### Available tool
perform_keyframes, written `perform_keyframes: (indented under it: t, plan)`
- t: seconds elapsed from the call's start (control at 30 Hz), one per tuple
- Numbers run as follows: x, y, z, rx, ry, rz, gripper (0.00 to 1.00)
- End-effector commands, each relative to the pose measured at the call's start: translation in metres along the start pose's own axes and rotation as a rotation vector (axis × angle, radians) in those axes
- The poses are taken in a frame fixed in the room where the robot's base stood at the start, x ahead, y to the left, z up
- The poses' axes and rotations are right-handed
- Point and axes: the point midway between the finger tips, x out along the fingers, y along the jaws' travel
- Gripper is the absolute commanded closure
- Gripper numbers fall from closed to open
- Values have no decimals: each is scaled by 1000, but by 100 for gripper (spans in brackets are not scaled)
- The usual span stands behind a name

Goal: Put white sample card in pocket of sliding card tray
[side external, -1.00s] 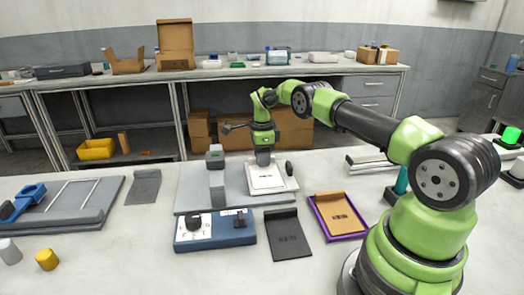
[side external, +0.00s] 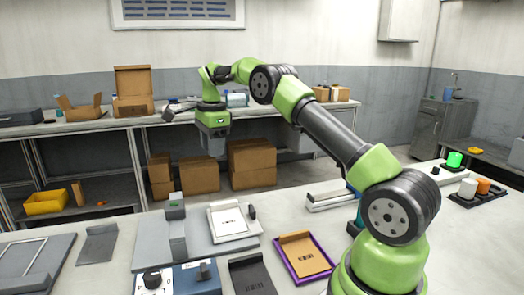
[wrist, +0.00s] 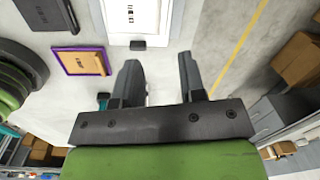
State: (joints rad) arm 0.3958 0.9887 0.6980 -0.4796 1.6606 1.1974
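The white sample card (side external: 228,219), with a small dark printed mark, lies flat on the pale sliding card tray (side external: 242,236), within its rim as far as I can tell. A black knob (side external: 252,212) is at the tray's right side. The card shows only partly at the top edge of the wrist view (wrist: 142,14). My gripper (side external: 212,136) is raised above and beyond the tray, clear of the card. In the wrist view its two fingers (wrist: 158,62) are apart with nothing between them.
A grey base plate (side external: 205,243) bears the tray and a grey post (side external: 176,225). A blue control box (side external: 205,275) stands in front. A brown card (side external: 303,253) in a purple frame, a black card (side external: 250,275) and a grey card (side external: 98,243) lie nearby.

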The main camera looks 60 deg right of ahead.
Motion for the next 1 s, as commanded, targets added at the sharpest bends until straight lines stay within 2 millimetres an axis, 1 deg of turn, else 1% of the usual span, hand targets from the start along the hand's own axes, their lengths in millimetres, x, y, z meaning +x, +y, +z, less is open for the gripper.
perform_keyframes:
  t: [0.03, 0.1, 0.17, 0.2, 0.27, 0.3, 0.37, 0.4, 0.43, 0.47, 0.5, 0.57, 0.6, 0.7, 0.8, 0.83, 0.9, 1.0]
  plan:
    - [-26, 9, 12, -102, -13, -33, 63]
    - [-56, 26, 26, -252, -31, -74, 63]
    - [-78, 43, 36, -378, -43, -112, 63]
    - [-92, 56, 42, -463, -49, -139, 63]
    - [-111, 78, 50, -587, -58, -180, 63]
    - [-122, 93, 54, -667, -61, -208, 63]
    - [-136, 118, 58, -788, -65, -252, 63]
    - [-143, 135, 61, -868, -67, -282, 63]
    - [-148, 148, 62, -925, -67, -306, 63]
    - [-152, 162, 62, -983, -66, -329, 63]
    - [-155, 180, 62, -1059, -65, -362, 63]
    - [-158, 206, 61, -1173, -60, -411, 63]
    - [-158, 224, 59, -1245, -54, -445, 63]
    - [-153, 263, 53, -1410, -35, -524, 63]
    - [-142, 292, 46, -1536, -14, -591, 63]
    - [-139, 299, 45, -1567, -7, -607, 63]
    - [-133, 311, 41, -1623, 5, -636, 63]
    - [-127, 320, 39, -1668, 17, -660, 63]
